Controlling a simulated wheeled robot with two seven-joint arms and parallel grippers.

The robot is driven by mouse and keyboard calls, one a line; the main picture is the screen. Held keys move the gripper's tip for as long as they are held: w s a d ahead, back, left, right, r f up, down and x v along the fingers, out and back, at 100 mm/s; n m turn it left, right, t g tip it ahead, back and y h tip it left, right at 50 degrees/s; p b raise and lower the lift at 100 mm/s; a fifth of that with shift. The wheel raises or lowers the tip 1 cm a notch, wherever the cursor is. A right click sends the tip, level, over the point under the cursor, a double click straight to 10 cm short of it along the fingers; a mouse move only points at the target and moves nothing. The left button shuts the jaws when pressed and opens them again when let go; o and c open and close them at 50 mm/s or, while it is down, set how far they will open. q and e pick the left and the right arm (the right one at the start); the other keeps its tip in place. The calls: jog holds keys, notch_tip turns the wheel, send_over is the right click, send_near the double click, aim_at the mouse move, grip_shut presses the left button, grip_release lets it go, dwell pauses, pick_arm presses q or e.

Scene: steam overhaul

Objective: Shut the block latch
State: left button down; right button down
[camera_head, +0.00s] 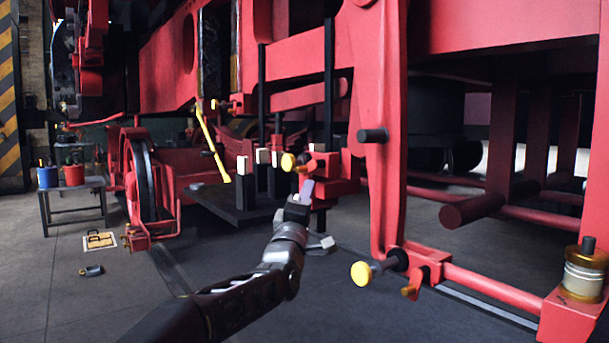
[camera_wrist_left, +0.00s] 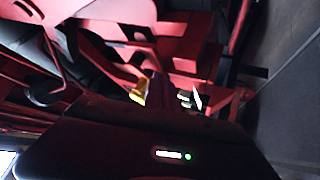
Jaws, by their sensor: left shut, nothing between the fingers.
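My left gripper (camera_head: 307,188) reaches up from the bottom of the head view, its fingers shut and empty. It is just below a yellow-ended pin (camera_head: 289,162) with a small orange-red piece (camera_head: 305,165) beside it, at a red block (camera_head: 345,186) on the frame. I cannot tell for sure which part is the block latch, or whether the fingers touch it. In the left wrist view the gripper fingers (camera_wrist_left: 160,90) are dark and blurred, with a yellow part (camera_wrist_left: 138,92) close on their left. My right gripper is not in view.
A second yellow-ended pin (camera_head: 361,273) sticks out at the lower front. A thick red upright (camera_head: 385,130) stands right of my gripper. A yellow bar (camera_head: 212,145) slants down at the left. A small table (camera_head: 85,185) holds tins.

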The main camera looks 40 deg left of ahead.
pick_arm(q)
jog(key=shift+r, duration=0.2)
dwell(0.5)
jog(key=shift+a+r, duration=0.15)
jog(key=shift+a, duration=0.05)
jog(key=shift+w+a+r+p, duration=0.1)
jog(key=shift+a+r+p, duration=0.2)
jog(key=shift+r, duration=0.15)
jog(key=shift+w+a+r+p, duration=0.15)
jog(key=shift+r+p, duration=0.15)
jog(key=shift+r, duration=0.15)
dwell(1.0)
jog(key=shift+f, duration=0.1)
jog(key=shift+s+d+f+b, duration=0.15)
jog(key=shift+d+f+b, duration=0.2)
jog(key=shift+f+b, duration=0.4)
jog(key=shift+s+d+f+b, duration=0.1)
jog(key=shift+d+f+b, duration=0.3)
jog(key=shift+b, duration=0.55)
jog(key=f+b, duration=0.1)
jog(key=b, duration=0.1)
jog(key=d+f+b, duration=0.2)
jog(key=f+b, duration=0.1)
jog(key=shift+s+d+f+b, duration=0.1)
jog(key=shift+s+d+b, duration=0.1)
jog(key=shift+s+b, duration=0.2)
